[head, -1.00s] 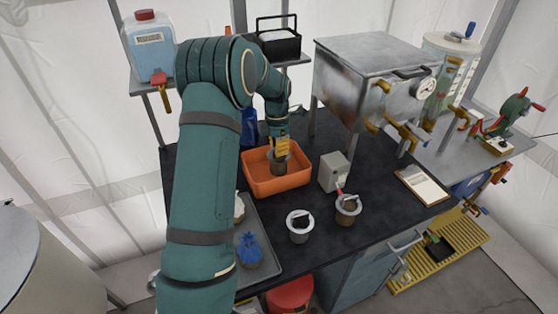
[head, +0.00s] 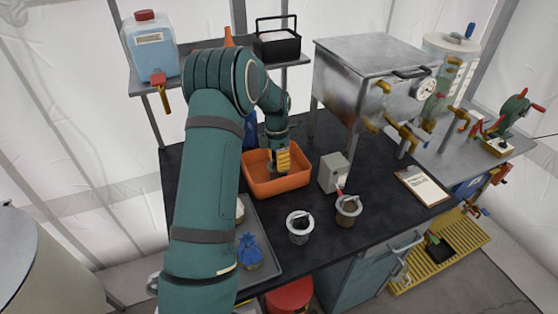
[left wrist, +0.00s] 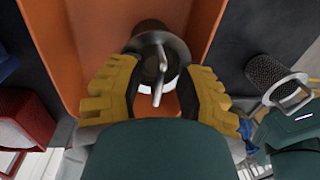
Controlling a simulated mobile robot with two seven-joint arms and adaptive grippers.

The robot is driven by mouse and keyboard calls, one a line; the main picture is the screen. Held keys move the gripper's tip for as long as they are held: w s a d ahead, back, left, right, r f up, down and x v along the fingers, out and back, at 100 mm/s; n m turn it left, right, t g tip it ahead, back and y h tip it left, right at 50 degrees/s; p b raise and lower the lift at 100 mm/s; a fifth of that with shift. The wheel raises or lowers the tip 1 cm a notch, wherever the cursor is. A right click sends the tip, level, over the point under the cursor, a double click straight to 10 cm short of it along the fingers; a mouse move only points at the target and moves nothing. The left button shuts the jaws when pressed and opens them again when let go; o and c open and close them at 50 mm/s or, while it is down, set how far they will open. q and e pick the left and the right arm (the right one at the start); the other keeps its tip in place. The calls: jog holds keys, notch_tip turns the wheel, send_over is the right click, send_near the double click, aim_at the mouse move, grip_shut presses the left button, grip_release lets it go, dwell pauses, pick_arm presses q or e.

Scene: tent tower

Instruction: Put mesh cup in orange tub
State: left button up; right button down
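The orange tub (head: 284,185) stands on the dark bench. A dark mesh cup with a pale rim and an upright handle sits low inside the tub in the left wrist view (left wrist: 152,42); in the head view my gripper mostly hides it. My left gripper (head: 283,163) reaches down into the tub. Its yellow fingers (left wrist: 160,92) are spread on both sides of the cup's handle, with gaps on each side. Two similar cups, one pale-rimmed (head: 300,230) and one with brown contents (head: 348,213), stand on the bench in front. My right gripper is out of view.
A grey box (head: 333,173) stands right of the tub, below a metal tank (head: 365,75). A clipboard (head: 422,186) lies to the right. Bare bench surrounds the cups.

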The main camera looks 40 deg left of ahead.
pick_arm(q)
notch_tip(320, 180, up, 12)
jog(key=a+p, duration=0.1)
jog(key=shift+w+r, duration=0.15)
jog(key=shift+w, duration=0.15)
jog(key=shift+a, duration=0.1)
dwell(0.6)
